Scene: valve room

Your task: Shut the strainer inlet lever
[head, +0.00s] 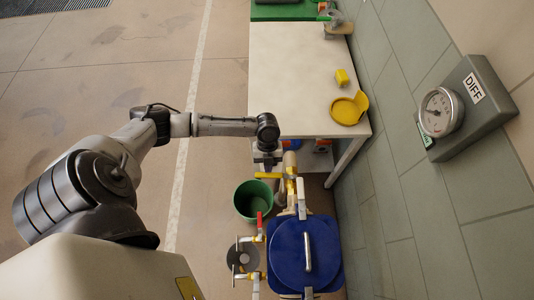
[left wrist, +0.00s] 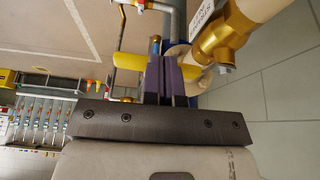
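A yellow lever (head: 267,176) lies crosswise on the pipework behind the blue-lidded vessel (head: 290,234) in the head view. My left gripper (head: 266,160) is right at this lever. In the left wrist view its purple-padded fingers (left wrist: 164,76) are close together, with only a thin gap between them. The yellow lever (left wrist: 130,64) shows on both sides of the fingers. The fingers hide its middle, so I cannot tell whether they touch it. A brass valve body (left wrist: 224,40) on a pale pipe is just to the right. My right gripper is not in view.
A red lever (head: 259,222) and a green bucket (head: 252,200) are near the vessel. A white table (head: 290,75) with a yellow dish (head: 347,110) stands beyond. A gauge marked DIFF (head: 440,112) is on the tiled wall at right. Open floor (head: 120,50) lies left.

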